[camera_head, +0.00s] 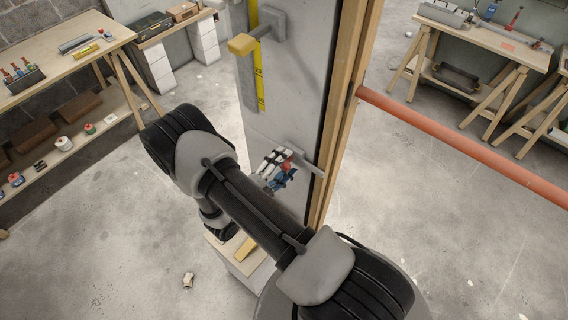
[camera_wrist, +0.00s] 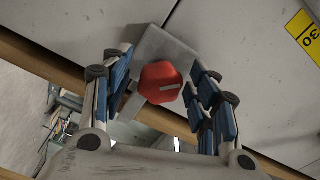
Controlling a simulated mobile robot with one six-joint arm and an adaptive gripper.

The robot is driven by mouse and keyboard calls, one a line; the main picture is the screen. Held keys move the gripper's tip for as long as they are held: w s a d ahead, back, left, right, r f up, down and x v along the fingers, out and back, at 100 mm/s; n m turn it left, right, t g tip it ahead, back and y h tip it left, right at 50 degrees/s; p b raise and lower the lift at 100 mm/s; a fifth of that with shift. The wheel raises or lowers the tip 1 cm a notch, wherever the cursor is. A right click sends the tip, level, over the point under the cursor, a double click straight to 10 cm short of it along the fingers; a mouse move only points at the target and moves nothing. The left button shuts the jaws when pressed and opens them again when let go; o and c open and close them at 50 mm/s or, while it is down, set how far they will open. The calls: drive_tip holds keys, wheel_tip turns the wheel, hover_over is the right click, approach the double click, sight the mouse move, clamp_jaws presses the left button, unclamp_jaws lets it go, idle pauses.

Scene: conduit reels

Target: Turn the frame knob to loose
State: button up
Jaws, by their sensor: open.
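The red frame knob (camera_wrist: 160,83) is a faceted knob with a pale line on its face, mounted on a grey plate (camera_wrist: 167,48) in the wrist view. My gripper (camera_wrist: 159,70) is open, with its blue-padded fingers on either side of the knob. Gaps show between the pads and the knob, so I see no grip on it. No readable loose or tight marking shows.
A yellow block on a rod (camera_head: 242,44) sticks out higher on the panel (camera_head: 285,95). A wooden post (camera_head: 340,120) edges the panel, and an orange pipe (camera_head: 450,145) runs off to the right. Workbenches stand left (camera_head: 60,62) and back right (camera_head: 490,45). Open floor lies between.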

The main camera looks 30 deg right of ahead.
drive_tip(key=v, duration=1.2)
drive_tip(key=shift+r, duration=0.1)
drive_tip(key=s+d+r+m+g+y+b, duration=0.2)
drive_tip(key=s+r+m+g+y, duration=0.2)
drive_tip(key=r+m, duration=0.55)
drive_tip(key=s+d+r+m+g+y+b, duration=0.25)
drive_tip(key=s+r+m+g+y, duration=0.2)
drive_tip(key=m, duration=1.05)
drive_tip(key=s+a+r+m+t+y+b, duration=0.4)
drive_tip(key=s+a+r+m+t+y, duration=0.2)
drive_tip(key=m, duration=1.3)
drive_tip(key=shift+s+t+y+b, duration=0.35)
drive_tip(key=shift+s+t+y, duration=0.35)
drive_tip(key=shift+y, duration=0.45)
